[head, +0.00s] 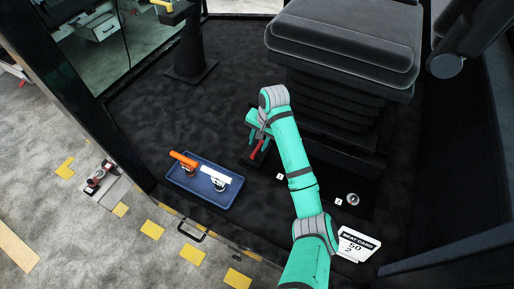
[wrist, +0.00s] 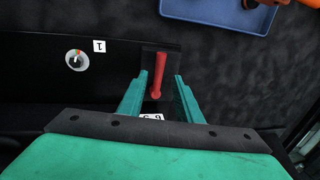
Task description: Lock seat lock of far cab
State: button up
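The seat lock appears to be the red lever (head: 257,150) on a dark plate at the seat base. In the wrist view the red lever (wrist: 159,70) lies between my two green fingers. My gripper (wrist: 161,78) is open, with a gap on each side of the lever and no clear contact. In the head view my gripper (head: 256,132) is over the lever and partly hides it. The seat (head: 345,45) stands behind my arm. A white seat card (head: 357,245) reads "SEAT CARD", "50" and "2".
A blue tray (head: 205,195) with an orange-handled and a white-handled item is left. A dark pedestal (head: 190,55) stands back left. Dark floor between is clear.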

aim_at(256, 151)
jog(key=shift+w+a+f, duration=0.15)
jog(key=shift+a+f, duration=0.05)
jog(key=shift+f, duration=1.15)
jog(key=shift+w+a+f, duration=0.1)
jog(key=shift+a+f, duration=0.05)
jog(key=shift+f, duration=1.15)
jog(key=shift+c, duration=0.4)
grip_shut()
